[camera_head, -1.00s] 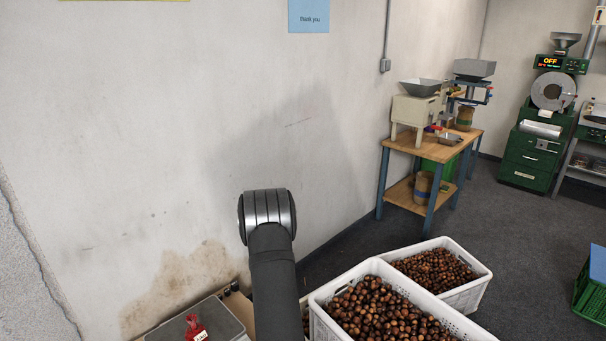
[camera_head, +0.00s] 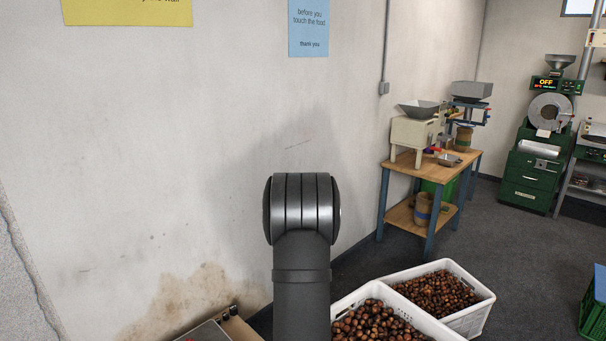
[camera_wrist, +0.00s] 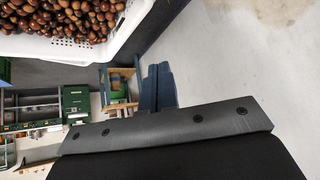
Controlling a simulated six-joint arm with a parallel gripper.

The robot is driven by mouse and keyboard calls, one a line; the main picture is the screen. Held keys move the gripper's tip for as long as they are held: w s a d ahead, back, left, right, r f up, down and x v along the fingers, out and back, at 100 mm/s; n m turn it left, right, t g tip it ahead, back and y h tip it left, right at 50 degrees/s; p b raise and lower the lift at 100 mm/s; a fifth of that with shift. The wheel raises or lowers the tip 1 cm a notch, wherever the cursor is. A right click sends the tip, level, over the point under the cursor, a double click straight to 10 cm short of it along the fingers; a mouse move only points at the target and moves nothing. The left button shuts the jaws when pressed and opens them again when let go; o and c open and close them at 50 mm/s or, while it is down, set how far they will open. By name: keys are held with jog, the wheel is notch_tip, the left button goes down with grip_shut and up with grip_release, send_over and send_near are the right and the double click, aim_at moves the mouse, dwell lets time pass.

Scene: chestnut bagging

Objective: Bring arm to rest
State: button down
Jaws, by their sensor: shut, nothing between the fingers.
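My gripper (camera_wrist: 157,87) shows in the wrist view as two dark blue-grey fingers lying together beyond the black wrist bracket. It is shut and empty. It is clear of the things in view, with pale wall and dark floor behind it. In the head view my arm rises from the bottom edge to a thick rounded dark joint in the middle, before the wall. My gripper does not show in the head view.
White crates of chestnuts stand at lower right, a front one (camera_head: 425,314) and a rear one (camera_head: 478,317); one crate (camera_wrist: 62,48) fills the wrist view's upper left. A wooden table (camera_head: 437,168) and green machine (camera_head: 530,165) stand farther back. Dark floor lies between.

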jog(key=s+d+r+m, duration=0.1)
jog(key=s+d+r, duration=0.3)
jog(key=s+r, duration=0.2)
jog(key=s+d+r+m+g, duration=0.1)
jog(key=s+d+r+m, duration=0.1)
jog(key=s+d+r, duration=0.2)
jog(key=shift+s+d+r+m+g, duration=0.35)
jog(key=shift+s+r, duration=1.3)
jog(key=shift+r, duration=0.9)
